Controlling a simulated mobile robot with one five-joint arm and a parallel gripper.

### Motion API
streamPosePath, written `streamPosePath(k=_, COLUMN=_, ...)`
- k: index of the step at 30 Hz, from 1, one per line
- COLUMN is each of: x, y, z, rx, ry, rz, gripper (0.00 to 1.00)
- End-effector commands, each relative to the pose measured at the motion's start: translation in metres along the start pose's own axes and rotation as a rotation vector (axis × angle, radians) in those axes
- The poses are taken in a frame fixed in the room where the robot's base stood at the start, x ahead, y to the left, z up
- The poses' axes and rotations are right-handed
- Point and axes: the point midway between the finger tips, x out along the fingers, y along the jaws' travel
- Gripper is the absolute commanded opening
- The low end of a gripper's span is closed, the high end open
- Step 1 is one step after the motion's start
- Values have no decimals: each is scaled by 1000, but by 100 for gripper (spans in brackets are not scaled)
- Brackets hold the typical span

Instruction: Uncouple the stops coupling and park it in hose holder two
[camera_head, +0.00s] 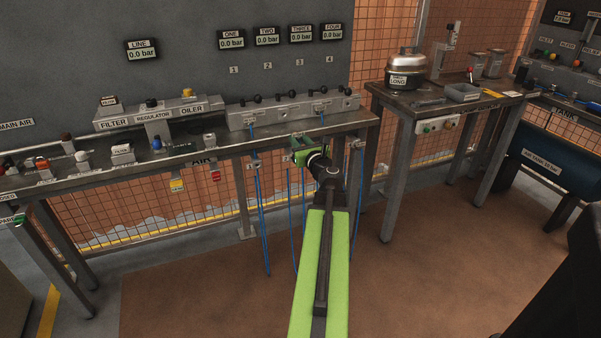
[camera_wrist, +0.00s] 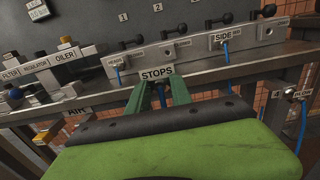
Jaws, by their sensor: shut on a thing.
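The stops coupling, marked by its white STOPS label (camera_wrist: 157,73), shows in the wrist view between the green fingers of my gripper (camera_wrist: 160,92). My gripper is shut on it, at the bench's front edge and below the valve manifold (camera_wrist: 200,48). In the head view my gripper (camera_head: 304,150) is at the same edge, and the coupling is too small to make out. Its hose is mostly hidden by my gripper. Whether the coupling touches a holder under the edge, and holder two itself, I cannot tell.
The SIDE coupling (camera_wrist: 227,38) and another hosed coupling (camera_wrist: 115,59) sit on the manifold. A labelled coupling (camera_wrist: 299,96) hangs at the holder marked 4, right of my gripper. Blue hoses (camera_head: 263,220) hang below the bench. The floor in front is clear.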

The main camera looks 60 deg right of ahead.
Motion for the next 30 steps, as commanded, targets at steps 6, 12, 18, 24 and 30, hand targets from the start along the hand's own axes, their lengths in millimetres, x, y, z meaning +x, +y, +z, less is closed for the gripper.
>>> streamPosePath(k=6, x=-4, y=-12, z=-4, rx=0, ry=0, rz=-15, gripper=0)
streamPosePath(k=12, x=-9, y=-22, z=-53, rx=-1, ry=6, rz=-23, gripper=0)
streamPosePath(k=18, x=-16, y=-31, z=-127, rx=-1, ry=15, rz=-28, gripper=0)
streamPosePath(k=24, x=-18, y=-35, z=-148, rx=0, ry=21, rz=-29, gripper=0)
streamPosePath(k=30, x=-19, y=-36, z=-143, rx=0, ry=21, rz=-30, gripper=0)
